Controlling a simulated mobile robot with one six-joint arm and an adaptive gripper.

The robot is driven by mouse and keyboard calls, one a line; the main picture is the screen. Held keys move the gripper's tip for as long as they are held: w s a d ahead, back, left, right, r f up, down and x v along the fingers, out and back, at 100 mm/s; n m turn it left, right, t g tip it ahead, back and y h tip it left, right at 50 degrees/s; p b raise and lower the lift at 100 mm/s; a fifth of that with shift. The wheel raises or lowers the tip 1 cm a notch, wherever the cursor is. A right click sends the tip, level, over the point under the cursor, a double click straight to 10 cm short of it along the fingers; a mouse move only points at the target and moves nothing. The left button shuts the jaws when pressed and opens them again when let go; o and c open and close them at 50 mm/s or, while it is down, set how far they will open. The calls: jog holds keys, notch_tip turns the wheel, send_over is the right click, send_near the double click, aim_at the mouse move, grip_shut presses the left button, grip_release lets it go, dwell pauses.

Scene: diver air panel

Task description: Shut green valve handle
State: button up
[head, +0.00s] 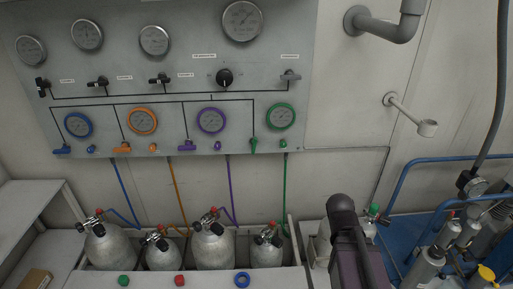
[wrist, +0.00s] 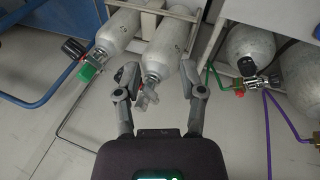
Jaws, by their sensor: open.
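The green valve handle (head: 253,145) is on the wall panel, below and left of the green-rimmed gauge (head: 281,117). It looks upright, while the blue handle (head: 62,150), orange handle (head: 122,148) and purple handle (head: 187,146) look roughly sideways. A small green knob (head: 284,143) sits to its right. My gripper (wrist: 160,76) is open in the wrist view, pointing down over grey cylinders. A metal cylinder valve (wrist: 147,95) shows between its fingers; I cannot tell the depth gap. The green valve handle is not visible in the wrist view.
My arm (head: 350,240) stands at the lower right of the head view. Several grey cylinders (head: 213,248) with valves stand in a trough below the panel. Blue rails (head: 420,180) and more bottles are at right. A white pipe bracket (head: 408,115) juts from the wall.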

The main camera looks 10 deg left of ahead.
jog(key=w+a+r+n+t+h, duration=0.2)
jog(key=w+a+r+n+t, duration=0.75)
jog(key=n, duration=0.45)
jog(key=s+a+r+n+t+y, duration=0.1)
jog(key=a+r+n+t+y, duration=0.1)
jog(key=a+n, duration=0.7)
jog(key=s+a+r+n+t+y, duration=0.1)
jog(key=a+r+n+t+y, duration=0.2)
jog(key=a+r+n+y, duration=0.2)
jog(key=a+n+y, duration=0.2)
jog(key=a+n, duration=0.2)
jog(key=a, duration=0.2)
jog(key=shift+s+r+n, duration=0.2)
jog(key=shift+s+n, duration=0.05)
jog(key=shift+n, duration=0.05)
jog(key=shift+w, duration=0.1)
